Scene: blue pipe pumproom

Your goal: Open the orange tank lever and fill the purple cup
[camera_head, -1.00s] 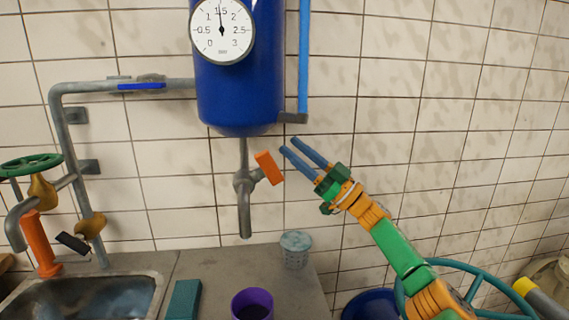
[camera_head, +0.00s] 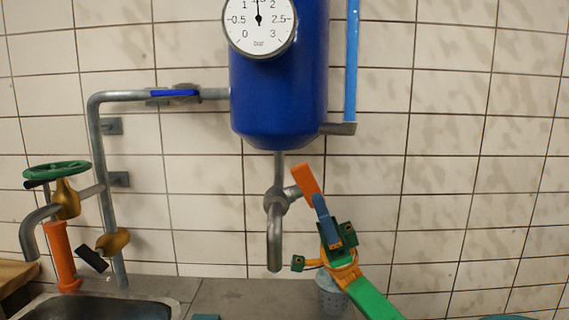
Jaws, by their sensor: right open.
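The blue tank (camera_head: 280,100) hangs on the tiled wall with a grey outlet pipe and spout (camera_head: 274,235) below it. The orange lever (camera_head: 305,182) sits on the right side of the outlet valve and leans up to the left. My right gripper (camera_head: 319,203) reaches up from the lower right. It is open, and its blue fingers overlap one another in this view. Their tips are at the lever's lower right end; I cannot tell whether they touch it. The purple cup is out of view now. My left gripper is not in view.
A pressure gauge (camera_head: 259,22) is on the tank. A grey pipe with a blue handle (camera_head: 174,93) runs left. A green valve wheel (camera_head: 57,170) and orange handle (camera_head: 63,257) stand above the sink (camera_head: 100,308). A pale tumbler (camera_head: 328,294) is partly hidden behind my gripper.

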